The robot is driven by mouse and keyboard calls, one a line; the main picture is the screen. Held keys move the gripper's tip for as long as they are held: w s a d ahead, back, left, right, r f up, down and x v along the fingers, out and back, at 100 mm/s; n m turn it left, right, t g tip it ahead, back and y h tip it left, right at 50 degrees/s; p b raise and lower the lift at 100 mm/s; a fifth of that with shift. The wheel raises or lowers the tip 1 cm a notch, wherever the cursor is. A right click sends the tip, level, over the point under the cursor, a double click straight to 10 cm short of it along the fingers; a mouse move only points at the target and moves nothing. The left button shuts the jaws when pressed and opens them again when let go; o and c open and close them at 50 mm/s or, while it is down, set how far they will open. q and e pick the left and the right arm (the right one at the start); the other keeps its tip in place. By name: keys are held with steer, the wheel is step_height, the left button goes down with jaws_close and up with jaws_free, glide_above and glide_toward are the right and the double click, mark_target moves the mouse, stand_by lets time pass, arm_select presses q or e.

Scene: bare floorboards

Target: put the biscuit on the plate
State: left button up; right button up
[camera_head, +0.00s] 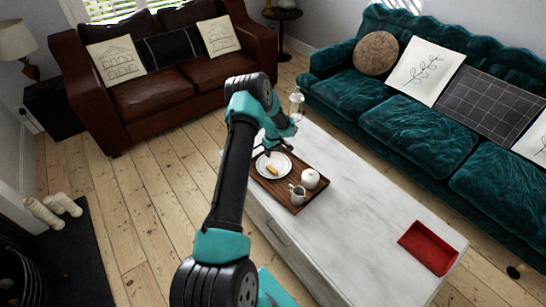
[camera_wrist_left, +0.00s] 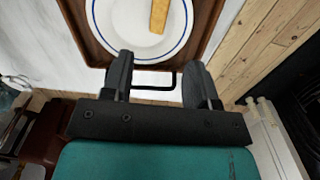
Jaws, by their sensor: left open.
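The biscuit (camera_head: 272,170) is a small golden-brown bar lying on the white plate (camera_head: 284,160). In the left wrist view the biscuit (camera_wrist_left: 159,16) rests on the plate (camera_wrist_left: 118,22), which has a blue ring near its rim, at the top of the picture; the biscuit's far end is cut off. My left gripper (camera_head: 269,151) is over the plate's far side in the head view. My right gripper is not in view.
The plate sits on a wooden tray (camera_head: 308,200) with a small jug (camera_head: 297,194) and a white pot (camera_head: 310,179). A glass jar (camera_head: 296,104) stands behind. A red tray (camera_head: 428,248) lies at the right of the pale table (camera_head: 360,230), with clear surface between.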

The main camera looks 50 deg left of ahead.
arm_select(q)
steer(key=shift+r, duration=0.15)
stand_by(0.5)
steer(key=s+d+f+m+h, duration=0.1)
steer(key=d+m, duration=0.1)
steer(key=d, duration=0.7)
steer(key=s+d+f+m+t+h, duration=0.1)
steer(key=s+d+m, duration=0.15)
steer(key=d, duration=0.55)
steer(key=s+d+f+m+h, duration=0.1)
steer(key=d+m, duration=0.2)
steer(key=d, duration=0.6)
steer(key=s+d+r+m, duration=0.2)
steer(key=s+d+m, duration=0.2)
steer(key=s+d, duration=0.4)
steer(key=s+d+r+m, duration=0.3)
steer(key=s+d, duration=0.5)
steer(key=shift+s+d+r+m+h, duration=0.2)
steer(key=shift+s+d+m+h, duration=0.05)
steer(key=shift+m+h, duration=0.15)
